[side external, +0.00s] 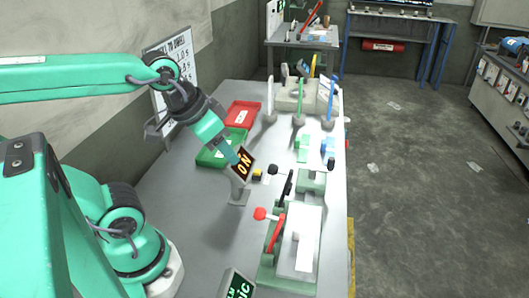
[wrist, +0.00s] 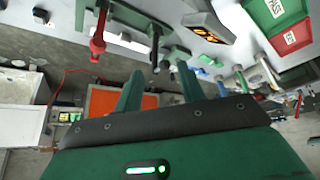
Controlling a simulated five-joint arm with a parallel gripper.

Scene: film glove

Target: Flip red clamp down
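The red clamp (side external: 274,235) stands on a green base on the bench, front centre in the side view. Its long red arm is raised and tilted, with a red knob at its upper left. In the wrist view the red clamp (wrist: 98,40) is at upper left, beyond and left of my fingers. My gripper (wrist: 158,88) is open and empty, its two green fingers apart. In the side view my gripper (side external: 226,150) is above the bench, farther back than the red clamp and apart from it; its fingertips are largely hidden by the ON sign.
The ON sign (side external: 243,164) stands on a post close to my gripper. A black lever (side external: 286,188) rises behind the red clamp. A green tray (side external: 208,158) and red tray (side external: 242,114) lie at back left. A white block (side external: 306,238) is right of the clamp.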

